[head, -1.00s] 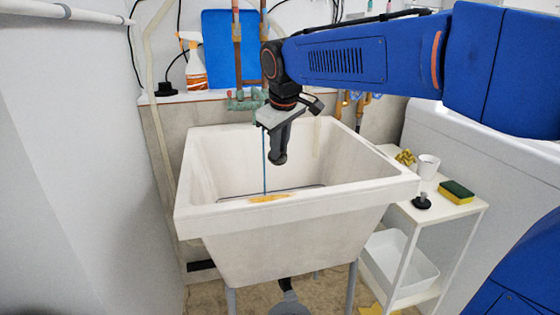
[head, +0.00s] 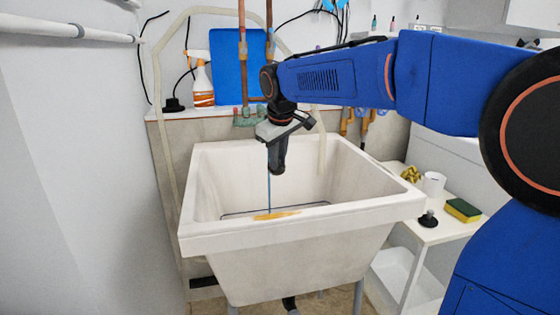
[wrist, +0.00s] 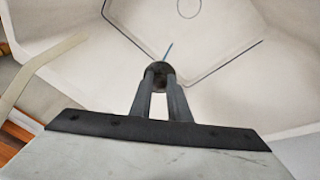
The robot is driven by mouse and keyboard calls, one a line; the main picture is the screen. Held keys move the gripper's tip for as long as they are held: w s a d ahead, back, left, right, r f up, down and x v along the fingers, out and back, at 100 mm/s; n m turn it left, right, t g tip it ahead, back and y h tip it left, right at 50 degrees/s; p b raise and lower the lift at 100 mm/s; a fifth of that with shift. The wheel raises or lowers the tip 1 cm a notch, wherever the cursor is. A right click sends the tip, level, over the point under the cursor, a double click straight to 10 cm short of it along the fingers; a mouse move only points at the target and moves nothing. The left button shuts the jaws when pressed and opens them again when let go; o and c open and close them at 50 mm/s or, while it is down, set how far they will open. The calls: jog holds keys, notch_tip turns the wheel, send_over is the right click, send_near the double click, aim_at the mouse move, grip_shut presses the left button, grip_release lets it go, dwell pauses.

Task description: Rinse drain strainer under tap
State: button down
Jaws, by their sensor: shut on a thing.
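My gripper (head: 277,168) points down over the white laundry sink (head: 330,225), inside its rim outline. In the wrist view its fingers (wrist: 159,82) are closed on a small dark round thing (wrist: 158,70), probably the drain strainer; its details are too dark to tell. A thin blue line (head: 269,195) runs down into the basin just left of the gripper; I cannot tell whether it is water or a rod. It also shows beside the held thing in the wrist view (wrist: 168,51). The green tap body (head: 245,118) is at the back wall, partly hidden by my arm.
A white cart (head: 415,232) at the right bears a black knobbed piece (head: 428,218), a sponge (head: 463,210) and a white cup (head: 433,183). A spray bottle (head: 202,85) and a blue board (head: 227,75) stand behind.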

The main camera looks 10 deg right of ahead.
jog(key=w+f, duration=0.1)
jog(key=w, duration=0.6)
jog(key=shift+w+a+f, duration=0.2)
jog(key=shift+f, duration=0.1)
dwell(0.5)
jog(key=shift+d, duration=0.2)
jog(key=shift+d, duration=0.4)
jog(key=shift+a, duration=0.35)
jog(key=shift+a, duration=0.25)
jog(key=shift+d, duration=0.2)
dwell(0.3)
jog(key=shift+d, duration=0.35)
